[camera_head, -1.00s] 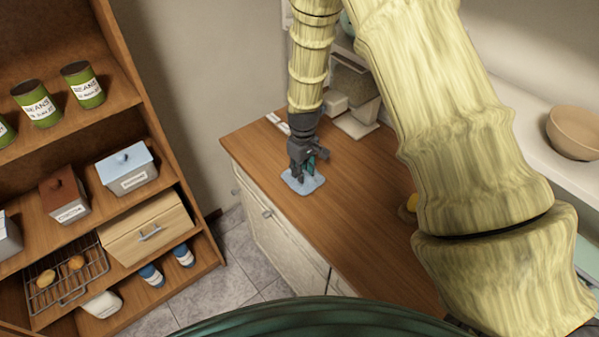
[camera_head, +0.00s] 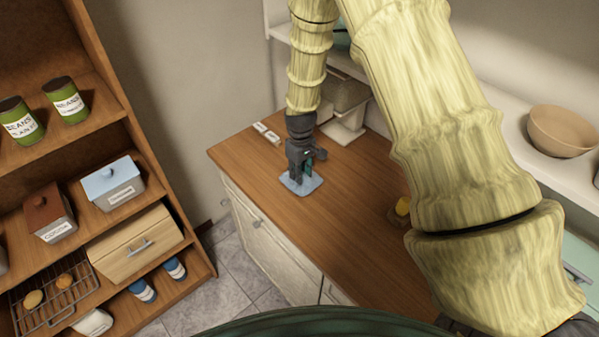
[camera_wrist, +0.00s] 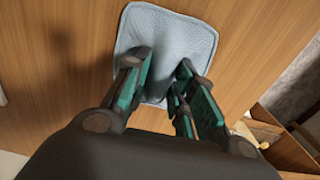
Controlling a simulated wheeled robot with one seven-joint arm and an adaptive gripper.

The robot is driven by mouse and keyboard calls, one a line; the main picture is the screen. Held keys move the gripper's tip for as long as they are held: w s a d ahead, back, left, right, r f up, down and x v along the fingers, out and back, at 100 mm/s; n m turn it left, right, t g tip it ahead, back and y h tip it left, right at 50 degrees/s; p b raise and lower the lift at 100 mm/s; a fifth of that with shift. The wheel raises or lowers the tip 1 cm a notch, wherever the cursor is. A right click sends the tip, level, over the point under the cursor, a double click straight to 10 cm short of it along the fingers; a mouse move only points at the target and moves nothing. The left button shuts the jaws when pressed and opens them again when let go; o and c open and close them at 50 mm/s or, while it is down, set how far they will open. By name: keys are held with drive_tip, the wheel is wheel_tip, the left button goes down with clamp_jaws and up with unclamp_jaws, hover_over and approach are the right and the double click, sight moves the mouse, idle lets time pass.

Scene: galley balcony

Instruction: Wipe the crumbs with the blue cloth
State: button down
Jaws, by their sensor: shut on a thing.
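The blue cloth (camera_head: 313,186) lies flat on the wooden countertop (camera_head: 255,175), near its left edge. In the wrist view the cloth (camera_wrist: 170,30) is a pale blue quilted square with rounded corners. My gripper (camera_head: 301,178) points down onto the cloth, its fingers at the near part of it. In the wrist view my gripper (camera_wrist: 163,85) has its teal-lined fingers on either side of the cloth's near part, shut on it; the exact pinch is hard to see. I cannot make out any crumbs; my arm hides part of the counter.
Small white labels (camera_head: 266,132) and a pale stand (camera_head: 345,130) are at the back. A shelf unit (camera_head: 150,165) stands left, a bowl (camera_head: 565,131) on the right ledge. Bare wood surrounds the cloth.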

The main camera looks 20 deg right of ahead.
drive_tip(key=shift+a+r+p, duration=0.1)
drive_tip(key=shift+r+p, duration=1.65)
drive_tip(key=shift+r, duration=1.55)
